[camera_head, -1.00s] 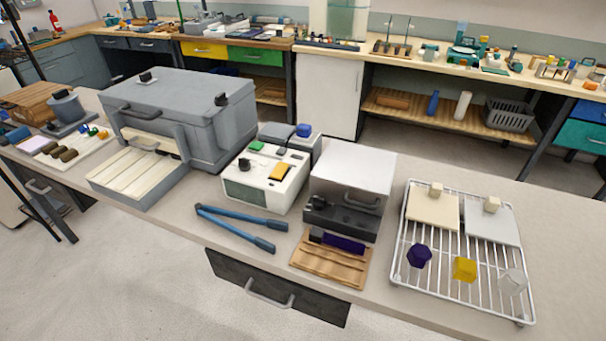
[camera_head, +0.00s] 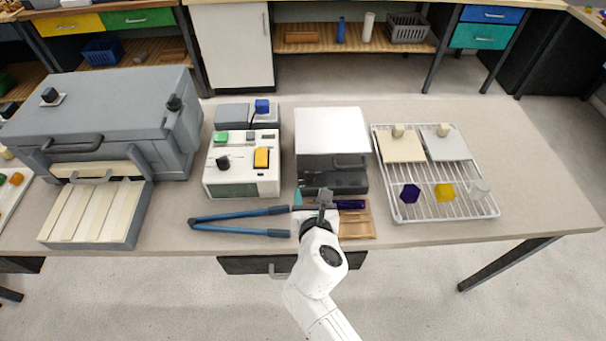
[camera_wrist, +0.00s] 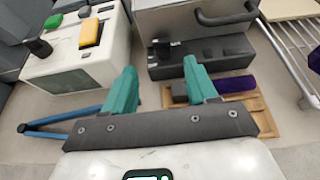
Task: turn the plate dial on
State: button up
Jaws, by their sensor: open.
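The frames do not label which dial is the plate dial. A black knob (camera_wrist: 161,48) sits at the left of the dark front of a low unit with a pale lid (camera_head: 331,131) and a bar handle. In the wrist view this knob shows between my open green fingers, a little beyond their tips. My gripper (camera_wrist: 160,72) is empty; in the head view it is over the bench front, before that unit (camera_head: 312,195). Another black knob (camera_head: 223,162) is on the white box (camera_head: 241,185), left of my gripper. Which way either knob is set cannot be told.
Blue-handled tongs (camera_head: 238,213) lie left of my gripper. A wooden tray (camera_head: 357,228) with a purple block (camera_head: 351,204) is beneath and right of it. A wire rack (camera_head: 435,208) stands right. A large grey furnace (camera_head: 110,110) stands left. The bench's right end is clear.

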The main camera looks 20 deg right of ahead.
aim_at(308, 174)
jog(key=x, duration=0.9)
jog(key=shift+s+f, duration=0.1)
jog(key=shift+s, duration=0.05)
jog(key=c, duration=1)
jog(key=shift+c, duration=0.2)
jog(key=shift+b, duration=0.3)
jog(key=shift+w+a+m+g+h+b, duration=0.1)
jog(key=shift+a+m+g+h+b, duration=0.2)
jog(key=shift+m+h, duration=0.4)
jog(key=shift+w+a+m+g+h+b, duration=0.1)
jog(key=shift+m+g+h+b, duration=0.1)
jog(key=shift+m+g+h, duration=0.35)
jog(key=shift+w+a+m+g+h+b, duration=0.15)
jog(key=shift+m+g+h+b, duration=0.3)
jog(key=shift+m+g+h, duration=0.6)
jog(key=shift+w+a+m+g+h+b, duration=0.15)
jog(key=shift+m+g+h+b, duration=0.45)
jog(key=shift+m+h, duration=0.7)
